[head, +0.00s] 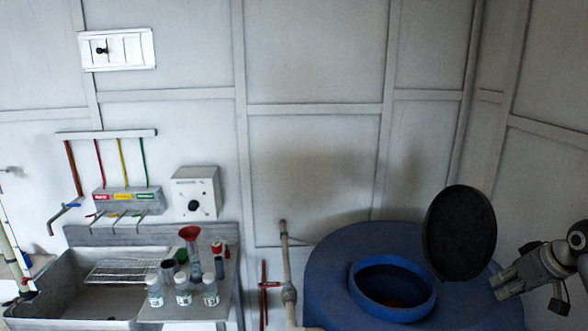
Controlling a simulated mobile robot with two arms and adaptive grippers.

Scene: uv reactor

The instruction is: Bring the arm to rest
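My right gripper (531,298) is at the right edge, with its arm coming in from the right. Its fingers are spread apart and nothing shows between them. It hangs over the right side of a blue reactor tank (330,265). The tank's round, dark lid (460,233) stands raised, just left of the gripper; I see no grip on it. The tank's blue-rimmed opening (392,262) is uncovered, and its inside is dark with a reddish patch. My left gripper is not in view.
A sink (60,290) with a wire rack (122,271) is at lower left. Beside it, several bottles (183,291) and a red funnel (190,233) stand on the counter. A vertical pipe (288,270) stands left of the tank. Walls close off the back and right.

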